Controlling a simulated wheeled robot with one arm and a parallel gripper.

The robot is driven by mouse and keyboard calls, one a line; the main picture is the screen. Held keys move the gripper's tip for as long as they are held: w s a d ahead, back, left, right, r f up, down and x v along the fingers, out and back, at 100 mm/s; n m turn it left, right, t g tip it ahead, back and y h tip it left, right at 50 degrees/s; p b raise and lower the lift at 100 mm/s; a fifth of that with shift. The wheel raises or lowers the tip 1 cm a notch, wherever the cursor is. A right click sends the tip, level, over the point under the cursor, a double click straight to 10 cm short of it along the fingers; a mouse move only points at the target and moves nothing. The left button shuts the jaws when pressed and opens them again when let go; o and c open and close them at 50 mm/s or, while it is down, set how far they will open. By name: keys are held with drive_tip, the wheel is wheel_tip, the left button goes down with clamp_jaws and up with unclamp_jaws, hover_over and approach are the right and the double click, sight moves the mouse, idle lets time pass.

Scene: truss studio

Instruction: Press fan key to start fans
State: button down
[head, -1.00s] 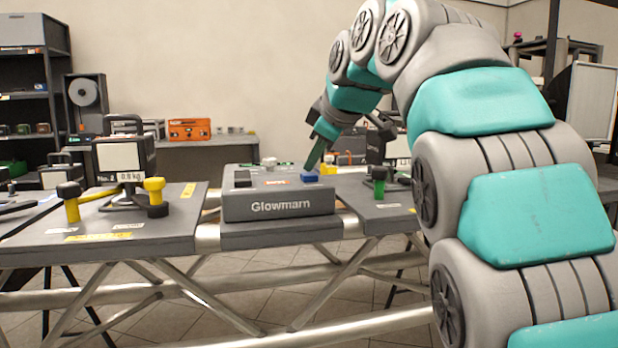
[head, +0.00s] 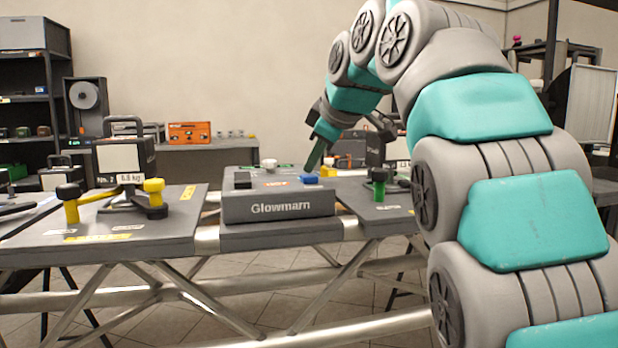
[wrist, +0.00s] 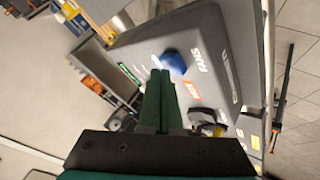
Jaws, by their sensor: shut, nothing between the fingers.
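A dark grey control box (head: 278,206) marked "Glowmarn" sits in the middle of the truss table. The blue key (head: 309,179) is on its top near the right end. In the wrist view the blue key (wrist: 173,62) sits beside the printed word "FANS". My gripper (head: 312,168), with green fingers, is shut and empty. It points down at the key from above and behind. In the wrist view the fingertips (wrist: 160,73) end close beside the key. A small gap seems to show, but contact cannot be told for sure.
A block with a handle (head: 126,158) and yellow and black knobs (head: 154,191) stand on the left panel. A green knob (head: 379,183) stands right of the box. A white knob (head: 269,164) and an orange label (head: 276,184) are on the box top.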

sight(314, 176)
wheel_tip(314, 176, up, 6)
drive_tip(key=p, duration=0.4)
drive_tip(key=shift+p, duration=0.35)
drive_tip(key=shift+s+d+f, duration=0.1)
idle(1.2)
